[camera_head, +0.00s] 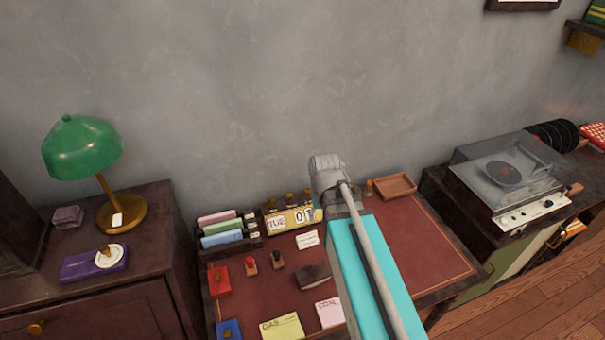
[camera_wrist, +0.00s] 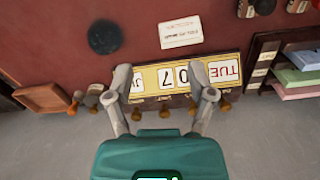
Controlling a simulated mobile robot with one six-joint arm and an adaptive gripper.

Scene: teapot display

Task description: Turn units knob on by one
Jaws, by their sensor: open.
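The desk calendar (camera_head: 291,219) is a dark block with a yellow front, showing TUE and a two-digit number starting with 0. It appears upside down in the wrist view (camera_wrist: 235,72), where the last digit looks like a 7. Small brass-brown knobs line its top edge. The knob by the last digit, apparently the units knob (camera_wrist: 165,112), lies between my finger lines in the wrist view. My gripper (camera_wrist: 161,72) is open, its fingers spread either side of the digits with nothing held. In the head view my gripper (camera_head: 326,168) is above the calendar's right end. Contact cannot be told.
A card rack (camera_head: 228,245) stands close left of the calendar. A wooden tray (camera_head: 395,186) and small stamps (camera_head: 369,188) are to the right. The wall (camera_head: 230,110) is close behind. A red box (camera_head: 219,281) and papers (camera_head: 283,327) lie in front.

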